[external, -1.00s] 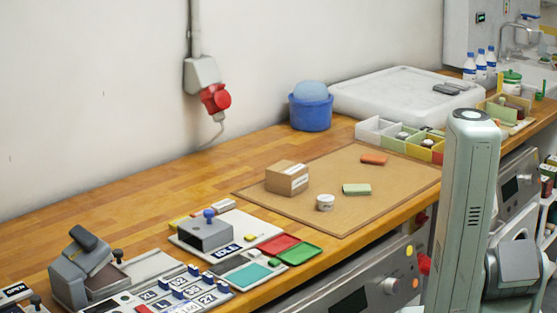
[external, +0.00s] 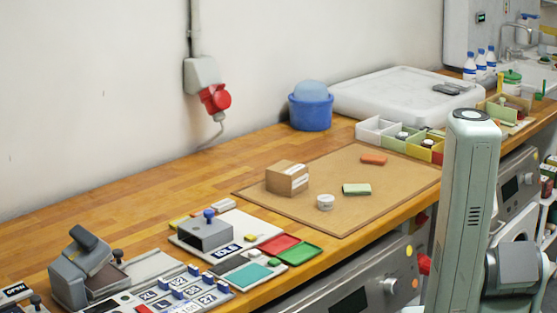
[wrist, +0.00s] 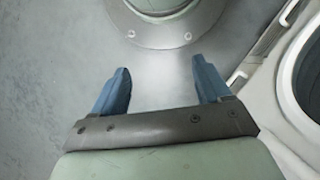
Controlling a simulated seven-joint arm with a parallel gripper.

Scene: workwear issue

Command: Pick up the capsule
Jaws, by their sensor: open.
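No thing in view is plainly a capsule. A small white round tub (external: 325,202) stands on the brown mat (external: 350,220), in front of a cardboard box (external: 280,180). A pale green block (external: 356,189) and an orange block (external: 373,158) lie on the same mat to its right. My gripper (wrist: 160,64) shows in the wrist view with two blue fingers wide apart and nothing between them. It points at grey floor, away from the worktop things. The external view does not show my gripper.
A stamp-like device on a white board (external: 240,220), with red and green trays, stands left of the mat. A blue bucket (external: 311,112), a white slab (external: 390,90) and a divided bin (external: 380,127) stand behind. The worktop's back left is clear.

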